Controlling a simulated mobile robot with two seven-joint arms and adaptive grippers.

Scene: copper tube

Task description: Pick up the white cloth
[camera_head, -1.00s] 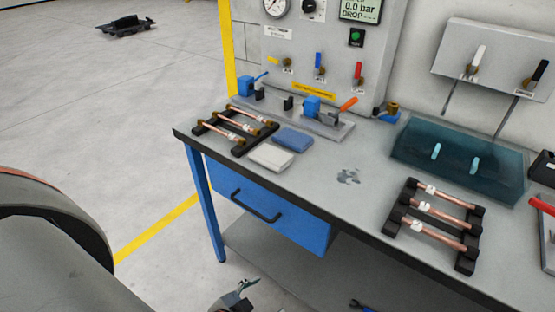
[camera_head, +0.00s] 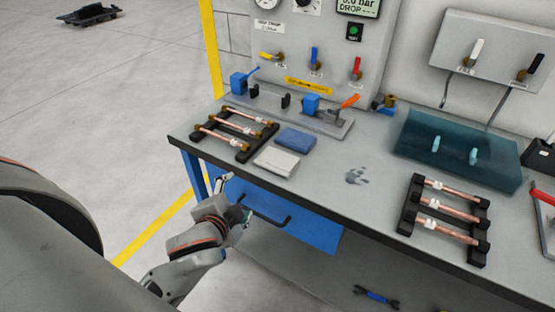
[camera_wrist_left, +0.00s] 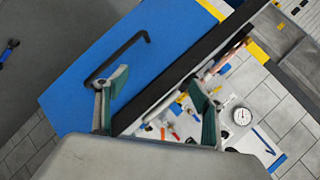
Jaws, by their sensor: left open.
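The white cloth (camera_head: 277,162) lies folded flat near the front edge of the workbench, just in front of a blue cloth (camera_head: 296,138). My left gripper (camera_head: 238,200) is in front of the bench by the blue drawer, below and to the left of the white cloth and apart from it. In the left wrist view its two fingers (camera_wrist_left: 160,90) are spread with nothing between them. I cannot make out the white cloth in that view. My right gripper is not in view.
A black rack with copper tubes (camera_head: 236,135) stands left of the cloths, and another (camera_head: 443,220) stands at the right. The drawer handle (camera_head: 263,212) sticks out near my left gripper. The bench edge (camera_head: 330,208) lies between gripper and cloth. The bench top right of the cloths is mostly clear.

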